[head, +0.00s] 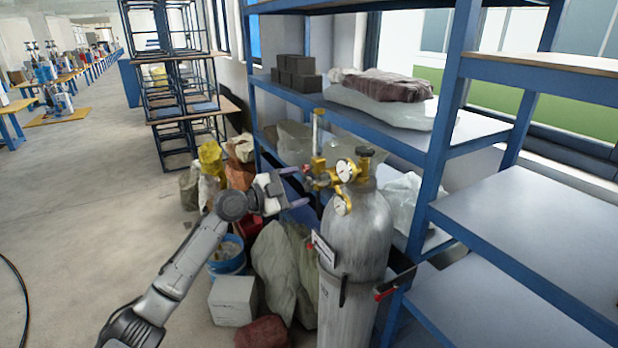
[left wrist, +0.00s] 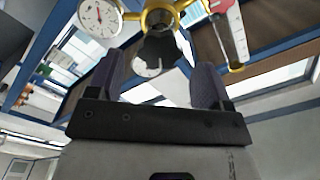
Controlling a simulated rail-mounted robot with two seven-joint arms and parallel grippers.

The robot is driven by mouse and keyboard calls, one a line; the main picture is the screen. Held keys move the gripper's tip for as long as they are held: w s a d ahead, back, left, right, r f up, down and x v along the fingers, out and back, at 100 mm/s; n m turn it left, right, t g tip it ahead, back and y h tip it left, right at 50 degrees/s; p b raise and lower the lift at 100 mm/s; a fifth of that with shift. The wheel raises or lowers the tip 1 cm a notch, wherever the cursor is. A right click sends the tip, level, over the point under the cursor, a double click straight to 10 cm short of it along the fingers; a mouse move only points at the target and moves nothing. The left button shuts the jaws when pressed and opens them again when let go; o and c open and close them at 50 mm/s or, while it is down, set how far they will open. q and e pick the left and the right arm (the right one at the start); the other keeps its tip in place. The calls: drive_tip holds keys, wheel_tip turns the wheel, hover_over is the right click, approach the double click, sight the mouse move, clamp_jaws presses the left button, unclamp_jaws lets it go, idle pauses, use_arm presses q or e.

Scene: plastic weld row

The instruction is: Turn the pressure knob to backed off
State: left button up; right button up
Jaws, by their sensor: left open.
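A brass regulator with round white gauges (head: 346,170) sits on top of a grey gas cylinder (head: 358,240). My left gripper (head: 298,187) is open, just left of the regulator. In the left wrist view its two purple-grey fingers (left wrist: 164,82) stand on either side of the knob, with visible gaps. I cannot tell how far the fingertips reach along it. My right gripper is not in view.
A gauge (left wrist: 98,17) and a clear flow tube with red marking (left wrist: 229,38) flank the knob. Blue shelving (head: 445,130) stands behind the cylinder. Sacks (head: 275,262), a blue bucket (head: 227,256) and a white box (head: 233,300) crowd the floor below my left arm.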

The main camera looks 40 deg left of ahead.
sight(306, 184)
use_arm(q)
drive_tip(key=shift+p+x, duration=0.45)
drive_tip(key=shift+x, duration=1.55)
drive_tip(key=c, duration=0.9)
